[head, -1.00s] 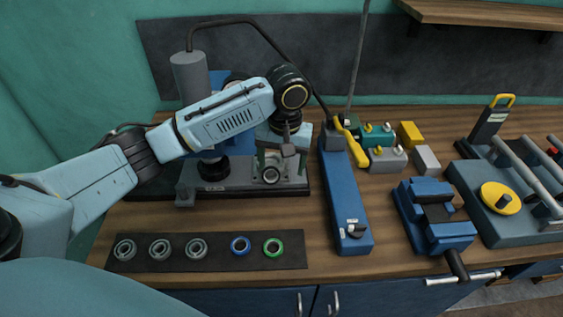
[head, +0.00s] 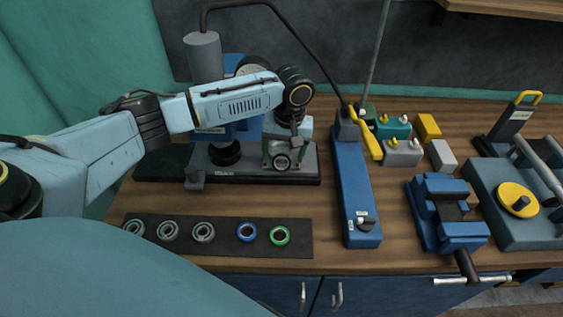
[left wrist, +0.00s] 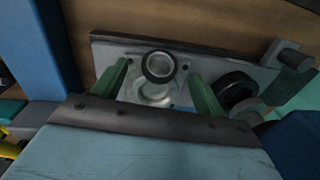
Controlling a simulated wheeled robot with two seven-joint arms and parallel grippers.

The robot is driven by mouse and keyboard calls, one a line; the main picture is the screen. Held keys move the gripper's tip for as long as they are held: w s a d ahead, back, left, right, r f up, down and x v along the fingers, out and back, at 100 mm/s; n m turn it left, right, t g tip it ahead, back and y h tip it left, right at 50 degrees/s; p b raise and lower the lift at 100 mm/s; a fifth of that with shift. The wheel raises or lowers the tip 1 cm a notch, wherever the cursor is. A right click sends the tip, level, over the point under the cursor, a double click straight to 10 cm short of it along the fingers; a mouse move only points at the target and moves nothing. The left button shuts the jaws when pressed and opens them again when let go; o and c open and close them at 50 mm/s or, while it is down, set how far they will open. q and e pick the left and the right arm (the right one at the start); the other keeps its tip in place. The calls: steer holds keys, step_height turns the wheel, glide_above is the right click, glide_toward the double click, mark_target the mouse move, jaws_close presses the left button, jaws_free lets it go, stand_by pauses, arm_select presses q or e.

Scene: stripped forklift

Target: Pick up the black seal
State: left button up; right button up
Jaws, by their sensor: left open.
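The black seal (left wrist: 148,68) is a dark ring standing at the opening of a grey metal housing in the left wrist view. In the head view, a round ring on the housing (head: 282,163) shows small beneath my left gripper. My left gripper (left wrist: 160,86) is open, with one green finger on each side of the housing and the ring between them. In the head view, the left gripper (head: 283,148) points down over the housing at the press base. Contact between fingers and seal cannot be told. My right gripper is not in view.
A press with a grey cylinder (head: 203,58) stands behind my left arm. A dark mat (head: 290,246) at the front holds several rings: grey, blue and green. A long blue tool (head: 353,190) and a blue vise (head: 444,213) stand to the right. Bare wood lies between mat and press.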

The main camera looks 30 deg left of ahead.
mark_target(282, 159)
arm_select(q)
steer(key=f, duration=0.3)
steer(key=shift+a+f, duration=0.15)
steer(key=shift+a, duration=0.05)
steer(key=shift+c, duration=0.2)
steer(key=c, duration=1)
